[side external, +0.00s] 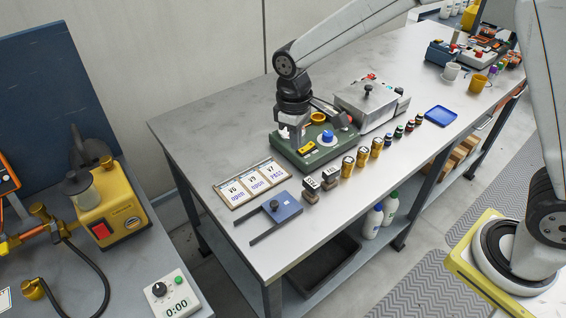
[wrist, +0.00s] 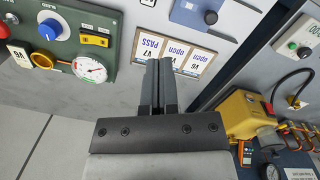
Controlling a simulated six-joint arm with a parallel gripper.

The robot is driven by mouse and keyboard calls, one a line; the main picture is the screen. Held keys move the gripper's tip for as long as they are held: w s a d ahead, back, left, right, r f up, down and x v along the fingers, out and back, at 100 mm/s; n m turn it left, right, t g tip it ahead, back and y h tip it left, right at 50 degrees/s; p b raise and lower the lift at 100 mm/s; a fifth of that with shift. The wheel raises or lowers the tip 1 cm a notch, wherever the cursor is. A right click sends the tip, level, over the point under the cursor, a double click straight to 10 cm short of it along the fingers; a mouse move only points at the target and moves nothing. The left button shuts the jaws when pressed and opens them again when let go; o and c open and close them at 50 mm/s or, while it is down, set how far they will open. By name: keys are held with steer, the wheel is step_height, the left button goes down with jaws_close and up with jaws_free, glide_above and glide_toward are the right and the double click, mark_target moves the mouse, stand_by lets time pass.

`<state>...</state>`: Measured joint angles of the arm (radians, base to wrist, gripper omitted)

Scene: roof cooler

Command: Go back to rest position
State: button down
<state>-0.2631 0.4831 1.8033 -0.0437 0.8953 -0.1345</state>
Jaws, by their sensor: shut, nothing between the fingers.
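My gripper (side external: 292,143) is over the left end of the grey workbench (side external: 205,125), beside the green panel unit (side external: 318,156). In the wrist view my gripper (wrist: 160,64) has its two dark fingers together and holds nothing. The fingers point toward the card holder with the V6, V9 and V7 cards (side external: 250,184), which also shows in the wrist view (wrist: 172,52). I cannot tell the exact height of the fingertips above the bench.
The green panel carries a blue knob (wrist: 50,28) and a gauge (wrist: 90,69). A blue plate with a knob (side external: 282,208), yellow cylinders (side external: 362,157) and a metal box (side external: 366,99) stand nearby. A yellow pump (side external: 112,215) is on the left table. The bench's back left is clear.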

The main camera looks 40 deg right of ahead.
steer(key=s+d+f+m+t, duration=0.1)
steer(key=s+d+m+t, duration=0.2)
steer(key=s+d, duration=0.8)
steer(key=s+m, duration=0.1)
steer(key=s, duration=0.3)
steer(key=shift+f+m, duration=0.2)
steer(key=shift+m, duration=0.2)
